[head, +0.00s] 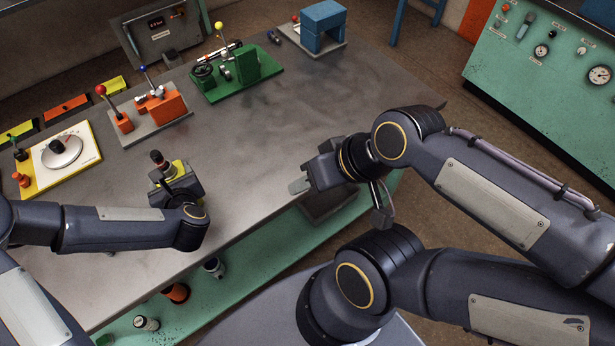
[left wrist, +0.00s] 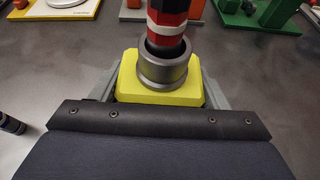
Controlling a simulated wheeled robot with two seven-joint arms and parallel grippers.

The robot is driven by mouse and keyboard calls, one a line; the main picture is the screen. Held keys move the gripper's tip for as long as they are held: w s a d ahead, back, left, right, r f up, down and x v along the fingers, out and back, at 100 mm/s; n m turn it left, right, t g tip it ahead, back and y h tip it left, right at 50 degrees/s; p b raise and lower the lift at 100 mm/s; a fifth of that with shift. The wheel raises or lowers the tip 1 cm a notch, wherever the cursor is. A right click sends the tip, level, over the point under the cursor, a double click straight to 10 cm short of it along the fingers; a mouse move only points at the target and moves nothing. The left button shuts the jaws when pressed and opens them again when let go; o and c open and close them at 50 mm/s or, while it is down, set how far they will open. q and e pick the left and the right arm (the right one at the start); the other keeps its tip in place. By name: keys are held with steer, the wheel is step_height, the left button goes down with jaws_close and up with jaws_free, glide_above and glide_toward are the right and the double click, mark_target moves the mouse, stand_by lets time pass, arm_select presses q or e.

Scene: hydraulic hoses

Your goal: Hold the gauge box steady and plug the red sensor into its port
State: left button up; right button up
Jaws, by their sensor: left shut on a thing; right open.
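The yellow gauge box (head: 180,170) stands on the grey bench, and it also shows in the left wrist view (left wrist: 155,88). My left gripper (head: 178,186) is shut on it, with grey fingers along its sides. A grey round collar (left wrist: 163,70) sits on top of the box. The red sensor (left wrist: 167,20), with black and white bands, stands upright in this collar; its dark upper end shows in the head view (head: 157,158). How deep it sits is hidden. My right gripper (head: 310,180) is open and empty over the bench's front edge, well right of the box.
A yellow-edged dial board (head: 62,160), a lever board (head: 152,106) and a green valve board (head: 238,75) stand behind. A blue block (head: 322,25) is at the back. A dark cylinder (left wrist: 10,124) lies left of the box. The bench middle is clear.

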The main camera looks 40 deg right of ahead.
arm_select(q)
steer(key=shift+s+a+f, duration=0.15)
steer(key=shift+s+f, duration=0.05)
steer(key=shift+f, duration=0.25)
steer(key=o, duration=1.1)
steer(key=shift+w, duration=0.1)
steer(key=shift+o, duration=0.7)
steer(key=shift+r, duration=0.25)
